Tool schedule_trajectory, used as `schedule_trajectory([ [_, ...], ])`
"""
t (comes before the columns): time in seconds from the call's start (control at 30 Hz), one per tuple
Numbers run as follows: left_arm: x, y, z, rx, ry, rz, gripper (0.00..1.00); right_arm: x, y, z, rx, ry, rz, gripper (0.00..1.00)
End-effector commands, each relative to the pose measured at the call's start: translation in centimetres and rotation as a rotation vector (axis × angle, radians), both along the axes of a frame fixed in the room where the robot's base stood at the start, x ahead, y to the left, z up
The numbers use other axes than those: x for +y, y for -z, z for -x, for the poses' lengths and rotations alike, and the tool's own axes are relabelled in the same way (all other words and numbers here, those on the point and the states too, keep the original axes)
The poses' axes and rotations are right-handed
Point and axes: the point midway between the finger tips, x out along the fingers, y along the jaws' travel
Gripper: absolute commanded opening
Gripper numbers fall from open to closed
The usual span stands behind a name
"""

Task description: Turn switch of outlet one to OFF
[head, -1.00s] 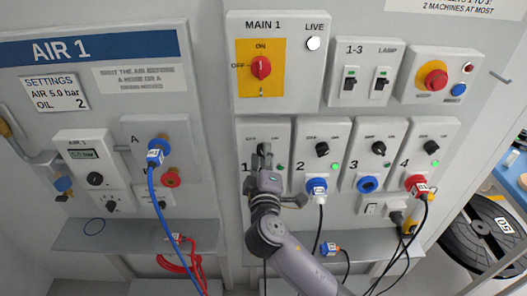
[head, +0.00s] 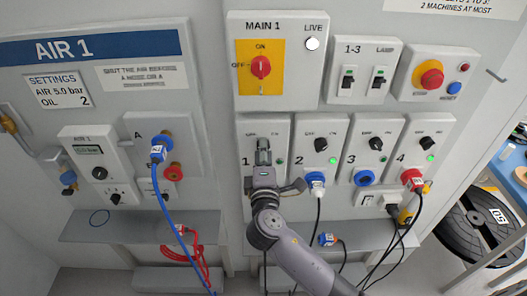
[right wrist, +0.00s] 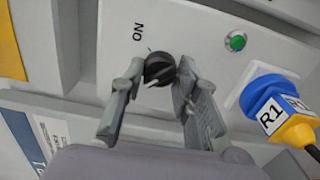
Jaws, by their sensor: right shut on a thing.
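The outlet one panel (head: 245,172) is on the wall. Its black switch knob (right wrist: 159,66) shows in the right wrist view between the two fingertips of my right gripper (right wrist: 160,78), which is shut on it. The knob's white mark points to the lower left of that view, away from the printed ON. The OFF word there is hidden, probably behind a finger. A green lamp (right wrist: 236,41) on the panel looks dull. In the head view my right gripper (head: 263,152) covers the knob. My left gripper is not in view.
A blue and yellow plug tagged R1 (right wrist: 277,108) is close by my right finger. A shelf (head: 350,228) runs below. MAIN 1 (head: 278,25) is above.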

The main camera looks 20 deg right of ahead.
Motion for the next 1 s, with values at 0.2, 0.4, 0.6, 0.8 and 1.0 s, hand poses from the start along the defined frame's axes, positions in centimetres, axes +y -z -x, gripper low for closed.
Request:
schedule_trajectory([
  [0.2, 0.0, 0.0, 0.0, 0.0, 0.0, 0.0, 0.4, 0.1, 0.1, 0.0, 0.003, -0.002, 0.002, 0.01],
  [0.4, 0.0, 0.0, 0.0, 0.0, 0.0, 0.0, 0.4, 0.0, 0.1, 0.0, 0.002, -0.001, 0.002, 0.4],
  [0.6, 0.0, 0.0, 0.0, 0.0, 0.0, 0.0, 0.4, 0.0, 0.1, 0.0, 0.001, -0.001, 0.001, 0.49],
  [0.8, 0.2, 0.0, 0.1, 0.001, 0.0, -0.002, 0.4, 0.0, 0.0, 0.0, 0.0, 0.0, 0.0, 0.49],
  [1.0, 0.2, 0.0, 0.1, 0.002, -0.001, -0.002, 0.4, 0.5, 0.2, 1.5, 0.002, -0.002, -0.001, 0.49],
])
